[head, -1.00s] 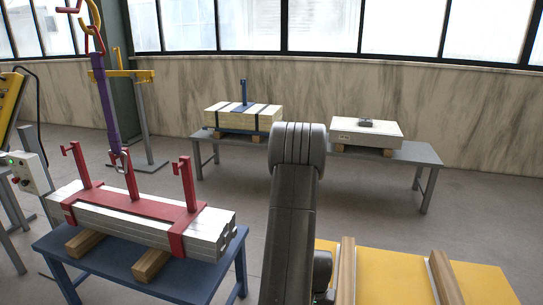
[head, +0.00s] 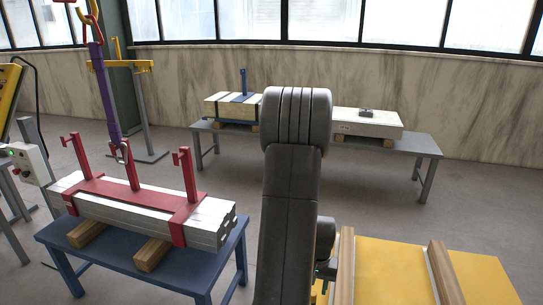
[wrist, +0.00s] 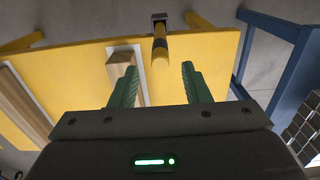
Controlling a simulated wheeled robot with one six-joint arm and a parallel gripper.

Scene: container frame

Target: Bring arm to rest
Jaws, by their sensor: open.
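My arm (head: 288,190) stands upright in the middle of the head view, its dark grey links hiding part of the back table. In the wrist view my gripper (wrist: 152,88) shows two green fingers, apart, with nothing between them. The fingers are over a yellow table top (wrist: 82,78) and point towards its edge. In the head view only a small part of the wrist end shows beside the arm, and the fingertips are hidden.
A blue table (head: 215,260) at left bears a bundle of grey bars (head: 200,222) under a red frame (head: 132,195). A purple sling (head: 104,95) hangs to its centre post. The yellow table (head: 390,270) has wooden beams. A grey table (head: 418,150) stands behind.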

